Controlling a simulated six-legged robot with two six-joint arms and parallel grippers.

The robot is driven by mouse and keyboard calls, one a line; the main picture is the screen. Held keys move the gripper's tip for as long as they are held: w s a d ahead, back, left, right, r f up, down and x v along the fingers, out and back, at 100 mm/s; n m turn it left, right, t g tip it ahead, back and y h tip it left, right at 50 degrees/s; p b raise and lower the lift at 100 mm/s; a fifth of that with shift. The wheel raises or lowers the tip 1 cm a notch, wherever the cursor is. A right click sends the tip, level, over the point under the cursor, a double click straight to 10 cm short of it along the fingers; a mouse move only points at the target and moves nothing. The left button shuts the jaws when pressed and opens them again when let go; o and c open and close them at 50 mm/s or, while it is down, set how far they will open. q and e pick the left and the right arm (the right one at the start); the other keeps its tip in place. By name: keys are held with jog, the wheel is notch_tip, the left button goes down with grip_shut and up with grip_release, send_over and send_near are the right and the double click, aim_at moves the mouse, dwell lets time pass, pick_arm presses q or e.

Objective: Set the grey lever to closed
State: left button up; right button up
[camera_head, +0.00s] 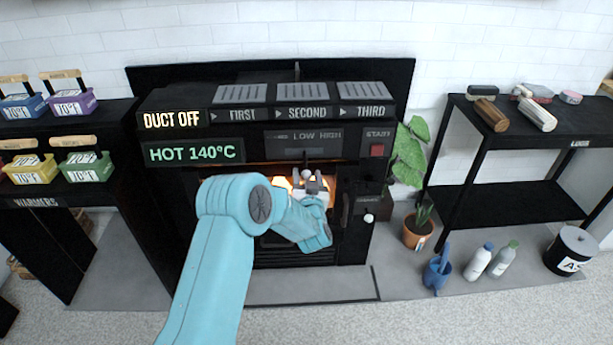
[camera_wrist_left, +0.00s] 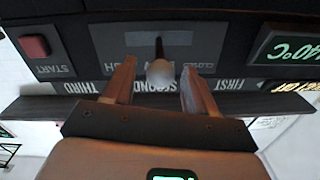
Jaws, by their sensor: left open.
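The grey lever, a pale ball knob on a short stem, shows in the left wrist view (camera_wrist_left: 160,73) and in the head view (camera_head: 306,173). Whether anything touches is unclear. My right gripper is not in view.
A second white knob (camera_head: 368,218) is at the oven's lower right. A red START button (camera_head: 377,150) is right of the panel. A potted plant (camera_head: 418,228) stands right of the oven. Black shelves flank it, with several coloured boxes on the left one.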

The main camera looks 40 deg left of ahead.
pick_arm(q)
jog(key=shift+w+a, duration=0.5)
jog(key=shift+w, duration=0.05)
